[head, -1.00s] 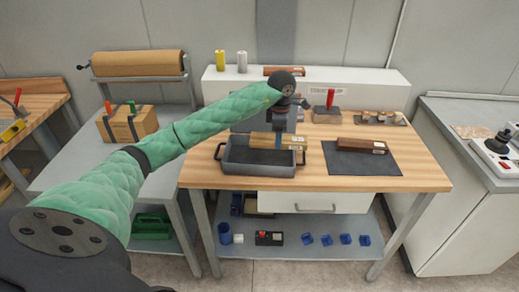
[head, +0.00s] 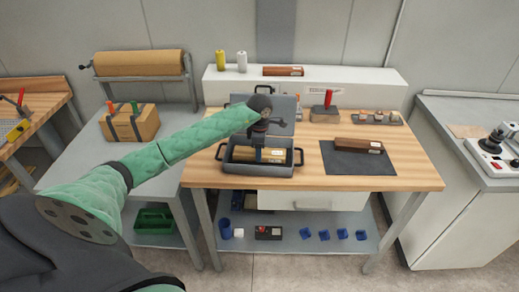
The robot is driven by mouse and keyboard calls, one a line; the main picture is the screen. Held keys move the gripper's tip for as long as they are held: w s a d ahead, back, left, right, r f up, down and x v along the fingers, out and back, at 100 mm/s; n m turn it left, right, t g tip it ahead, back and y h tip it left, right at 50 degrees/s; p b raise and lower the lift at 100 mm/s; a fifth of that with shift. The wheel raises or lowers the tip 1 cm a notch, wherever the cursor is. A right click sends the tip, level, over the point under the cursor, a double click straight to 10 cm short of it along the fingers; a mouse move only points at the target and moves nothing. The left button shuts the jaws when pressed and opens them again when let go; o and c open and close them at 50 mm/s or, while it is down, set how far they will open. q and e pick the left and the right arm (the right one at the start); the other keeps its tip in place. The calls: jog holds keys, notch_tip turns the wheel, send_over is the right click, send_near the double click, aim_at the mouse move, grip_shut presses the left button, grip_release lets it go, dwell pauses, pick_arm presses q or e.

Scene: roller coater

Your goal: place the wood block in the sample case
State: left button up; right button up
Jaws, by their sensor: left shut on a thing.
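The sample case (head: 258,170) is a grey open box with side handles, standing at the left of the wooden workbench with its lid (head: 285,112) raised behind. My left gripper (head: 259,153) reaches down over it, shut on a light wood block (head: 272,155). The block lies lengthwise within the case opening, near its back side. I cannot tell whether it touches the case floor. The gripper and wrist hide part of the block and the lid. My right gripper is not in view.
A dark brown block (head: 358,145) lies on a dark mat (head: 350,165) at right. Another brown block (head: 283,71) lies on the white ledge (head: 350,76). A red-handled tool (head: 327,100) and a small tray (head: 378,122) stand behind. The bench's front right is clear.

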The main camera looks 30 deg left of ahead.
pick_arm(q)
jog(key=shift+f, duration=0.5)
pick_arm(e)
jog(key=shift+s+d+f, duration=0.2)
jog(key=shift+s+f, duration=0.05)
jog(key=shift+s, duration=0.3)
pick_arm(q)
jog(key=shift+f, duration=0.1)
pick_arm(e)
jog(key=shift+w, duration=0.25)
pick_arm(q)
jog(key=o, duration=1.1)
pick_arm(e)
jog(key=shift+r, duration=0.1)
pick_arm(q)
jog(key=shift+r, duration=0.2)
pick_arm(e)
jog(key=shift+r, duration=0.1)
